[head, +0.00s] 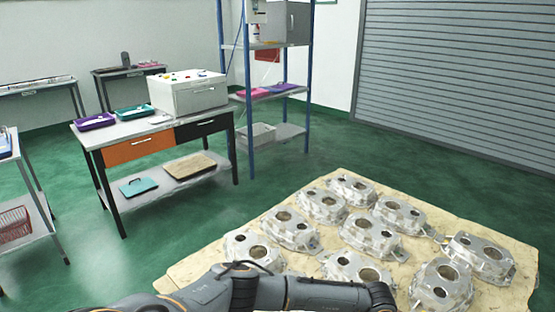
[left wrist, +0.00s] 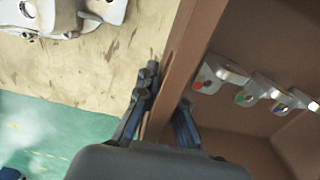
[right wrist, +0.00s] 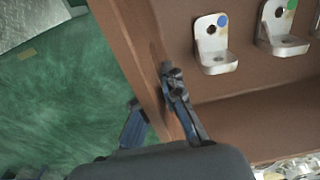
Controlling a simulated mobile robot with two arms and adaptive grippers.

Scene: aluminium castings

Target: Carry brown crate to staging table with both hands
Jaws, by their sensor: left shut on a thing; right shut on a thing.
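The brown crate shows in the left wrist view (left wrist: 190,50) and the right wrist view (right wrist: 130,50), with several metal angle brackets (right wrist: 212,45) inside that bear coloured dots. My left gripper (left wrist: 165,95) is shut on one crate wall, one finger outside and one inside. My right gripper (right wrist: 155,95) is shut on another part of the crate's wall in the same way. In the head view the crate and both grippers are out of sight; a dark arm of mine crosses the bottom edge. Which table is the staging table I cannot tell; a table with orange and black drawers (head: 140,148) stands at the left.
A pale board (head: 200,270) with several aluminium castings (head: 370,235) fills the lower right. A blue-post shelf (head: 250,90) stands behind the drawer table, and a grey cart (head: 45,205) at the left edge. Green floor (head: 170,225) is clear between.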

